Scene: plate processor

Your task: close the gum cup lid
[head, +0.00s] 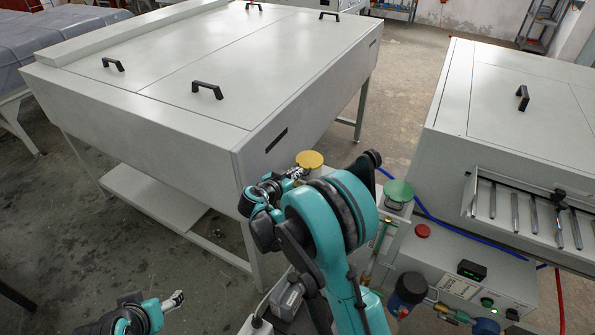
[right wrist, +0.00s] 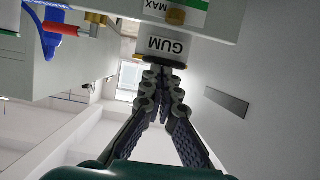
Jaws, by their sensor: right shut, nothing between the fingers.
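A round yellow lid (head: 310,159) shows in the head view just beyond my right gripper; what is under it is mostly hidden by my arm. A white label reading GUM (right wrist: 168,46) appears upside down in the right wrist view, just past my fingertips. I cannot tell if the gum cup's lid is open. My right gripper (head: 294,173) is shut and empty; its fingertips (right wrist: 165,76) are close to the labelled part, contact unclear. My left gripper (head: 174,300) is low at the bottom left, away from the cups; its finger state is unclear.
A green lid (head: 397,190) is on another cup to the right. A red button (head: 422,231) and control box (head: 470,280) stand below it. A large grey cabinet (head: 230,80) fills the left; another machine (head: 520,110) with metal rods stands right.

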